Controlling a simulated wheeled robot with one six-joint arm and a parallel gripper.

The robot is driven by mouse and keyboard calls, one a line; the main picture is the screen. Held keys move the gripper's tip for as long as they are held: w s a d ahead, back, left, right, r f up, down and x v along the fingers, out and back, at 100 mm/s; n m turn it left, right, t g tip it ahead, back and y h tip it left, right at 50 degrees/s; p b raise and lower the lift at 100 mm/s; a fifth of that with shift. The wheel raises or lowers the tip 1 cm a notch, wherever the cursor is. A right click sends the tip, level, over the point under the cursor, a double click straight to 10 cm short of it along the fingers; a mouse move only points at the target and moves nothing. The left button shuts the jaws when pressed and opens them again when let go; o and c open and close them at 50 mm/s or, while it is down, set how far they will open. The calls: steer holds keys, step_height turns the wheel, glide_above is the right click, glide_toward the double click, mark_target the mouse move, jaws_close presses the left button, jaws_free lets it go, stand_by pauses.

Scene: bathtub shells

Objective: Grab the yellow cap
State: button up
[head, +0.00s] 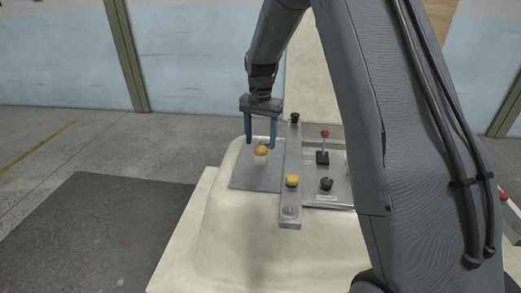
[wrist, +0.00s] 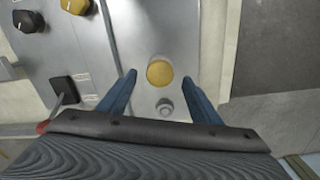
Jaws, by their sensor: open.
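A yellow cap (head: 261,150) with a pale part under it stands on a grey metal plate (head: 248,181) at the left of the panel. In the wrist view the round top of the yellow cap (wrist: 159,73) appears between the fingertips. My gripper (head: 260,146) is open, pointing down, with its blue fingers on either side of the cap. My gripper (wrist: 160,79) holds nothing; I cannot tell whether a finger touches the cap. A second yellow cap (head: 292,181) sits on the raised metal bar to the right.
The raised bar (head: 289,211) has a black knob (head: 294,118) at its far end. Right of it are a red-tipped lever (head: 323,157) and a black knob (head: 326,184). The cream shell (head: 225,230) is bare in front.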

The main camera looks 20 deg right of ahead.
mark_target(260, 150)
steer(key=shift+f, duration=1.2)
steer(key=c, duration=1.1)
